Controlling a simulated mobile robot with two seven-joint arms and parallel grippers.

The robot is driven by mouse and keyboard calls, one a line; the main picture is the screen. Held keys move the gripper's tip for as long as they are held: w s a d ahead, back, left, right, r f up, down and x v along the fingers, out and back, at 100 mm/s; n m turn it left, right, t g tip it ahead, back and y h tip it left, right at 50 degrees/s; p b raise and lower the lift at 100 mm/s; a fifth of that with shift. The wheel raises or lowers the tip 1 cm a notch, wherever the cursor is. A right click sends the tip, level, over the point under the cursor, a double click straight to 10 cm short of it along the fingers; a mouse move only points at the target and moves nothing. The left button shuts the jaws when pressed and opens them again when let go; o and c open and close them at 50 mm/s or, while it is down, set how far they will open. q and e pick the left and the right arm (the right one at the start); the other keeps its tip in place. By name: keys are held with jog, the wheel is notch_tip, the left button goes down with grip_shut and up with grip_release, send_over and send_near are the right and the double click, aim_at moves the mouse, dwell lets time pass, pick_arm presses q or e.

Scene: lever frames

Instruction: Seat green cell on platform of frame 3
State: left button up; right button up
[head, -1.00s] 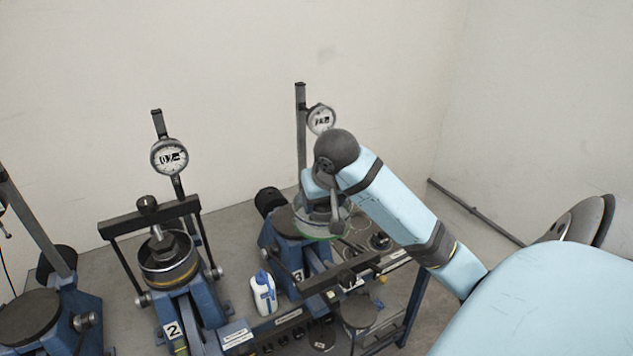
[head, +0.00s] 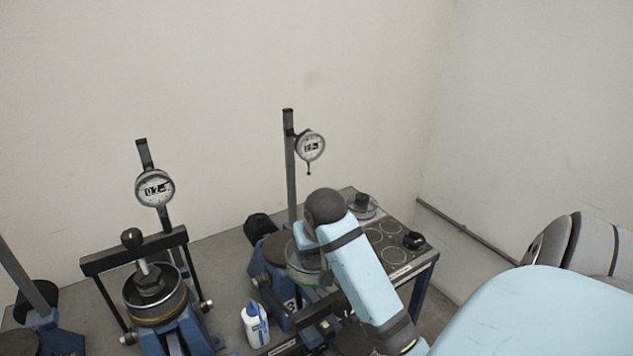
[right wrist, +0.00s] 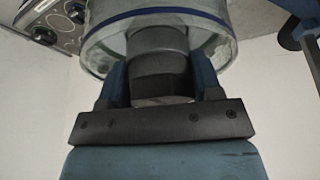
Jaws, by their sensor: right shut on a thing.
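My right gripper (right wrist: 160,78) is shut on the dark grey knob (right wrist: 158,50) on top of the green cell, a clear round cell (right wrist: 215,45). In the head view the cell (head: 303,270) shows a green band low on its side; in the right wrist view a dark blue band crosses it. Frame 3 (head: 290,305) is blue with a dark round platform (head: 268,248). The cell overlaps the platform in the head view and hides its right part. I cannot tell whether they touch. My left gripper is out of view.
Frame 3's post (head: 290,190) and dial gauge (head: 310,145) stand behind the cell. Its dark crossbar (head: 318,308) lies in front, low. Frame 2, left, holds a yellow-banded cell (head: 155,300). A white bottle (head: 255,326) stands between them. A table (head: 395,255) at right bears another cell (head: 361,207).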

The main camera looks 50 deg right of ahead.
jog(key=w+d, duration=0.1)
jog(key=w, duration=0.3)
jog(key=w+d, duration=0.1)
jog(key=w, duration=0.3)
jog(key=w+d, duration=0.2)
jog(key=w, duration=0.3)
jog(key=shift+w+d+f, duration=0.1)
jog(key=shift+f, duration=1.6)
jog(key=shift+f, duration=0.4)
dwell(0.9)
